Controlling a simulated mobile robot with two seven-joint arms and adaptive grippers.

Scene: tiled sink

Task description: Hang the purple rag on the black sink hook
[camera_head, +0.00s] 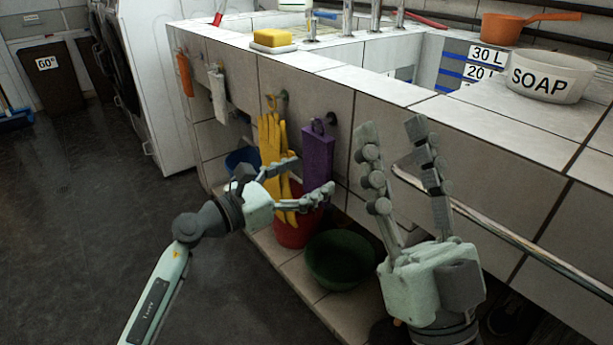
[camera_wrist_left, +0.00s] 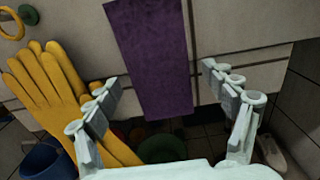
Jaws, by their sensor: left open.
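The purple rag (camera_head: 318,157) hangs upright against the tiled sink front, with a small loop at its top. The loop is at the black hook (camera_head: 331,118); I cannot tell exactly how it sits on it. My left gripper (camera_head: 315,174) is open in front of the rag's lower part. In the left wrist view the rag (camera_wrist_left: 152,60) hangs ahead, between the directions of the two spread fingers (camera_wrist_left: 160,76); its top is out of frame. I see no grip on it. My right gripper (camera_head: 390,132) is open and empty, fingers up, right of the rag.
Yellow gloves (camera_head: 268,140) hang just left of the rag. A red bucket (camera_head: 295,232) and green basin (camera_head: 341,260) stand below. A pale rail (camera_head: 520,240) runs along the sink front at right. A soap bowl (camera_head: 549,78) and yellow sponge (camera_head: 272,38) sit on top.

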